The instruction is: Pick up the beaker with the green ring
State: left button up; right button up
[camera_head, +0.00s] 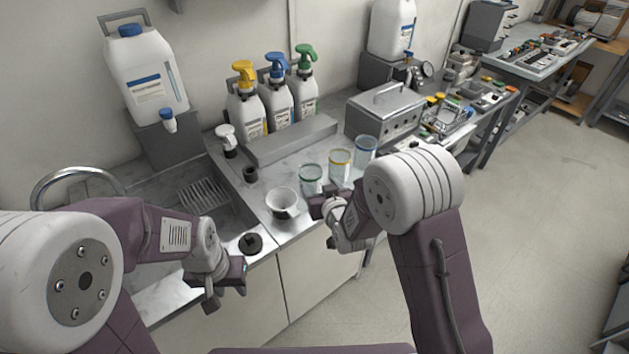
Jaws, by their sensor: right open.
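The beaker with the green ring (311,178) stands upright on the counter, a clear glass with a green band near its rim. A yellow-ringed beaker (340,161) and a blue-ringed beaker (366,149) stand in a row to its right and behind. My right gripper (322,205) is open just in front of the green-ringed beaker, near its lower part. From this angle I cannot tell whether they touch. My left gripper (226,286) is low in front of the counter edge, away from the beakers. Its jaw gap is unclear.
A sink (190,205) is at left, and a metal box (385,112) stands behind the beakers. The floor at right is clear.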

aim_at(314, 184)
jog(key=shift+s+a+f, duration=0.1)
jog(key=shift+s+f, duration=0.3)
jog(key=shift+s+r+y, duration=0.1)
jog(key=shift+s+y, duration=0.1)
jog(key=shift+y, duration=0.1)
jog(key=shift+w, duration=0.2)
jog(key=x, duration=0.4)
jog(key=shift+s+a, duration=0.1)
jog(key=shift+a, duration=0.1)
jog(key=shift+w+p, duration=0.25)
jog(key=shift+p, duration=0.1)
jog(key=x, duration=0.5)
jog(key=shift+s, duration=0.15)
pick_arm(q)
jog(key=shift+s+d+r, duration=0.3)
jog(key=shift+d+r, duration=0.05)
jog(key=shift+r, duration=0.3)
pick_arm(e)
jog(key=shift+s+d, duration=0.1)
jog(key=c, duration=1)
